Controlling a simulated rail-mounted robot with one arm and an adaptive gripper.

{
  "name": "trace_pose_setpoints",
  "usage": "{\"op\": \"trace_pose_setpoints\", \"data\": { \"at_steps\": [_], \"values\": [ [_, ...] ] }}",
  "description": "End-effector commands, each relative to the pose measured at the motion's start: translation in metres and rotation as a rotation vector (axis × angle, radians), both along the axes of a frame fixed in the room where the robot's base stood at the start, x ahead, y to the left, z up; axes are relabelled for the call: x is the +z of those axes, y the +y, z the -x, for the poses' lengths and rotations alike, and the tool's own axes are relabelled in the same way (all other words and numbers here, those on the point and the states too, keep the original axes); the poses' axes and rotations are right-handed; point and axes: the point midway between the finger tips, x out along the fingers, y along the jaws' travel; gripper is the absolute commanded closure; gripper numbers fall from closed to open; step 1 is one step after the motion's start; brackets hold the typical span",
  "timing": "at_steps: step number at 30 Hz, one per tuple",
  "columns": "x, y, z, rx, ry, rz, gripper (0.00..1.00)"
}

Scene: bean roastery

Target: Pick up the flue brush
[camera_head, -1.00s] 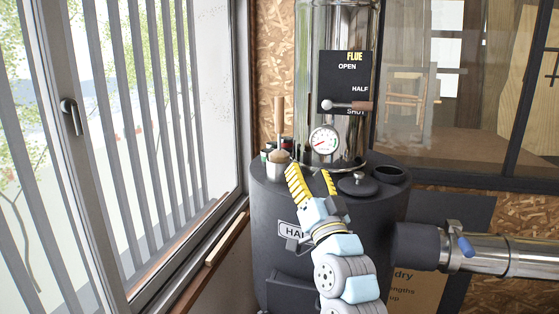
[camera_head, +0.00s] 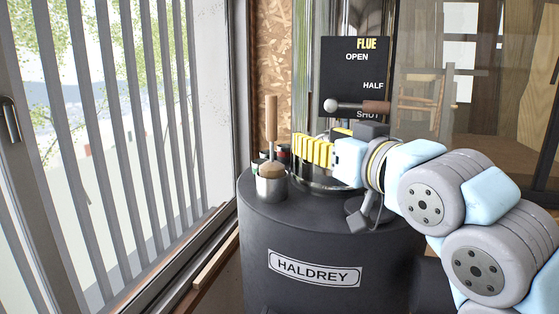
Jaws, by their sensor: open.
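The flue brush (camera_head: 271,121) stands upright with its wooden handle up. Its brown bristle head (camera_head: 271,169) sits in a small metal cup (camera_head: 271,188) on top of the black roaster stove. My gripper (camera_head: 298,148) is to the right of the brush, its yellow ridged fingers pointing left towards the handle. One finger shows clearly; the other is partly hidden behind the wrist. The gripper is open and empty, and it looks apart from the brush.
The black stove drum (camera_head: 330,240) carries a HALDREY plate (camera_head: 314,269). Small jars (camera_head: 282,152) stand behind the cup. The flue sign (camera_head: 352,75) and its damper lever (camera_head: 357,106) are above my gripper. A barred window (camera_head: 120,140) is at the left.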

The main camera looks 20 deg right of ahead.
Motion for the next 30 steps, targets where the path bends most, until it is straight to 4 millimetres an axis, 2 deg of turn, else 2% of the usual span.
{"op": "trace_pose_setpoints", "data": {
  "at_steps": [5, 24, 30],
  "values": [
    [0.001, 0.002, -0.011, 0.002, 0.003, -0.001, 0.43],
    [0.003, 0.012, -0.105, 0.003, 0.002, -0.001, 0.43],
    [0.001, 0.012, -0.12, 0.0, 0.003, -0.001, 0.43]
  ]
}}
